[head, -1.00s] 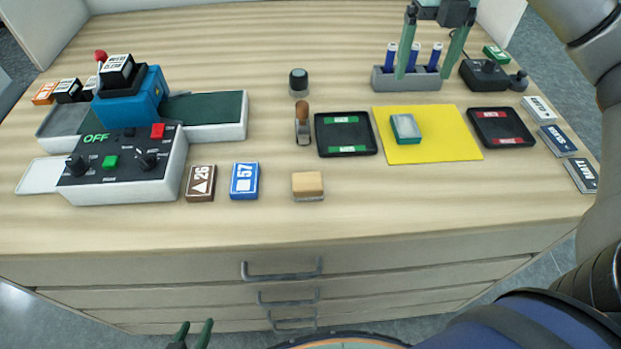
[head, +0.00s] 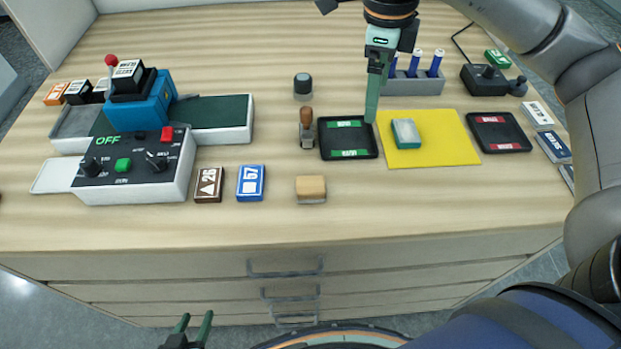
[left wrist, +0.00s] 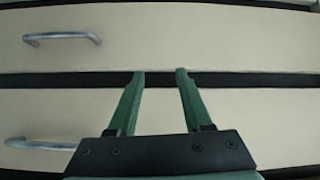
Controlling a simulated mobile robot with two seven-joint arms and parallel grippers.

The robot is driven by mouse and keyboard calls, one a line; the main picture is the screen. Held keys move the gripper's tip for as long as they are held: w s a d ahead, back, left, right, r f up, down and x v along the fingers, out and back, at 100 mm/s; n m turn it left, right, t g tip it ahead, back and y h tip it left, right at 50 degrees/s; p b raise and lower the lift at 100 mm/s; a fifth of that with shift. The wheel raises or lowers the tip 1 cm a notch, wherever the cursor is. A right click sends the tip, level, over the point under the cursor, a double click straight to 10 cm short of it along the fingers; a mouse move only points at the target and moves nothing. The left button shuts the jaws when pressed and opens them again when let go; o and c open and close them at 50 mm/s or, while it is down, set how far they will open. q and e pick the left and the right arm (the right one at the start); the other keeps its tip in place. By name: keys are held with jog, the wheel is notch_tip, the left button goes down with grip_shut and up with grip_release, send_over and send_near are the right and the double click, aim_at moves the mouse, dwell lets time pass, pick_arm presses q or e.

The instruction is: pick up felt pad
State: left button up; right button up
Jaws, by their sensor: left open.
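Two pad-like things are on the table, and I cannot tell for certain which is the felt pad. One is a tan block with a pale underside (head: 311,187) near the front edge. The other is a green block with a whitish top (head: 406,133) on a yellow sheet (head: 450,140). My left gripper (head: 194,326) is open and empty, low in front of the drawers; its two green fingers also show apart in the left wrist view (left wrist: 160,75). My right gripper (head: 371,116) points down by the green-labelled tray, its fingers seen edge-on, so its opening is hidden.
A black tray with green labels (head: 348,138) and one with red labels (head: 499,132) flank the yellow sheet. A wooden-handled stamp (head: 306,128), a pen holder (head: 410,84) and a control box (head: 135,168) stand around.

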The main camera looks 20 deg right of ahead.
jog(key=s+a+n+p, duration=0.2)
jog(key=a+n, duration=0.5)
jog(key=n, duration=0.3)
jog(key=n+t+p, duration=0.1)
jog(key=n+p, duration=0.1)
jog(key=n, duration=1.1)
send_near(311, 185)
notch_tip(311, 185, down, 4)
jog(key=shift+w+f+p, duration=0.15)
jog(key=shift+p, duration=0.35)
jog(key=shift+w+d+f+p, duration=0.1)
jog(key=shift+f+p, duration=0.1)
jog(key=shift+f, duration=0.7)
jog(key=shift+w+d+f+p, duration=0.15)
jog(key=shift+f+p, duration=0.1)
jog(key=shift+f, duration=0.65)
jog(key=shift+w+d+f+p, duration=0.1)
jog(key=shift+f+p, duration=0.1)
jog(key=shift+f, duration=0.7)
jog(key=shift+c, duration=0.3)
jog(key=c, duration=1.4)
jog(key=shift+r, duration=0.15)
